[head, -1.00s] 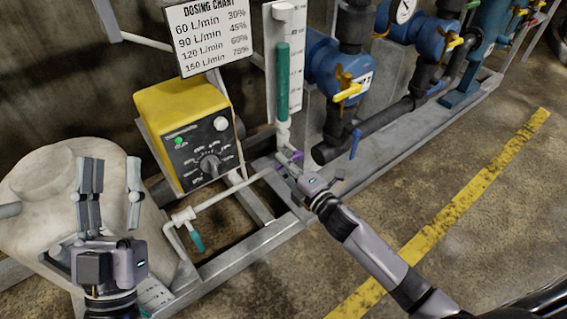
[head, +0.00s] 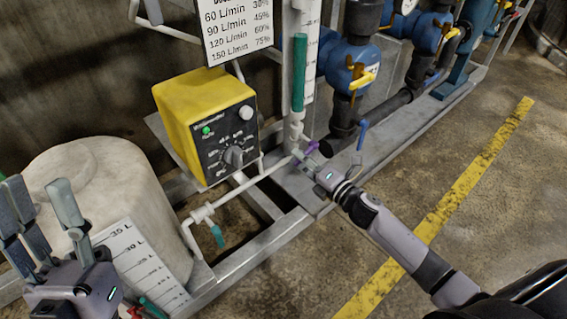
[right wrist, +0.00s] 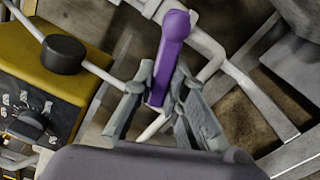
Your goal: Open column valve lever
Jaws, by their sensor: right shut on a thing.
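The purple valve lever (right wrist: 170,55) shows large in the right wrist view, sticking out from white piping. My right gripper (right wrist: 158,95) has its fingers on both sides of the lever's lower part and is shut on it. In the head view the purple lever (head: 312,147) is small, at the foot of the column with green liquid (head: 300,75), with my right gripper (head: 305,162) against it. My left gripper (head: 45,215) is at the lower left in the head view, fingers apart and empty, in front of the white tank.
A yellow dosing pump (head: 205,120) with a black dial stands left of the column. A white tank (head: 95,175) is at the left. The floor at right is clear.

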